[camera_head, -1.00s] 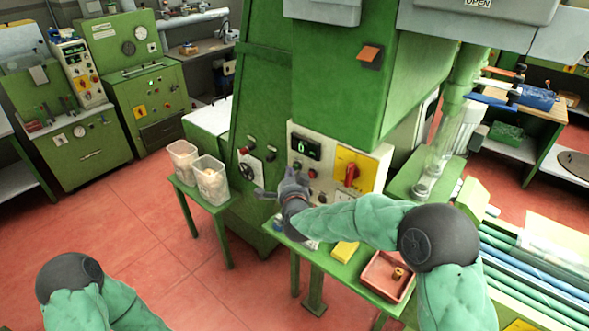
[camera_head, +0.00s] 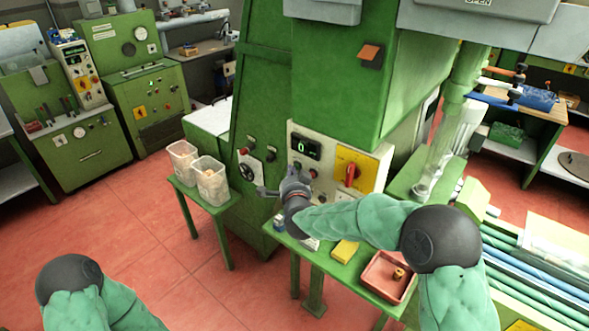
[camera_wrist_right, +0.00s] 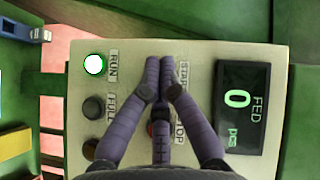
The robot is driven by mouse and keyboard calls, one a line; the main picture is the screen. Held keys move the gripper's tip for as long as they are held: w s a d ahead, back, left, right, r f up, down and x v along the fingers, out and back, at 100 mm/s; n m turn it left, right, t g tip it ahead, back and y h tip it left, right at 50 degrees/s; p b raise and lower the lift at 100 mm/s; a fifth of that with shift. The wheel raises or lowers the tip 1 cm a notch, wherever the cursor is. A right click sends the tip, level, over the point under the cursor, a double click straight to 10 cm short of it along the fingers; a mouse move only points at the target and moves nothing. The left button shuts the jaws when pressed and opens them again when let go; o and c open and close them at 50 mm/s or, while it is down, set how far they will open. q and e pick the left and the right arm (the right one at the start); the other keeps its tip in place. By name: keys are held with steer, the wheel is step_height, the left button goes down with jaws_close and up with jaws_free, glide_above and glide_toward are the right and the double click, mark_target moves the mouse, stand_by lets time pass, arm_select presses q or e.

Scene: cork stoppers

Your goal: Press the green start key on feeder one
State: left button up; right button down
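The feeder's control panel (camera_head: 367,160) is a cream plate on the green machine. No feeder number is legible on it. My right gripper (camera_wrist_right: 160,62) is shut and empty, its fingertips together over the START label side of the panel. The green start key is hidden behind the fingers; I cannot tell whether they touch it. A red key (camera_wrist_right: 150,129) by the STOP label is mostly covered. The RUN lamp (camera_wrist_right: 94,65) glows white-green. The display (camera_wrist_right: 240,106) reads 0 pcs. My right gripper also shows at the panel in the head view (camera_head: 290,180). My left gripper is out of view.
A yellow plate with a red rotary switch (camera_head: 351,174) is right of the gripper. Below are a green bench with a yellow block (camera_head: 345,251) and a red tray (camera_head: 372,272). Two clear bins (camera_head: 211,184) stand on a side table. The red floor (camera_head: 175,280) is open.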

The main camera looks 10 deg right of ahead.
steer(key=shift+a, duration=0.1)
stand_by(0.3)
steer(key=shift+s+a, duration=0.5)
steer(key=shift+a, duration=0.05)
steer(key=s+a, duration=0.1)
steer(key=a, duration=0.1)
steer(key=s+a, duration=0.2)
stand_by(0.6)
stand_by(0.5)
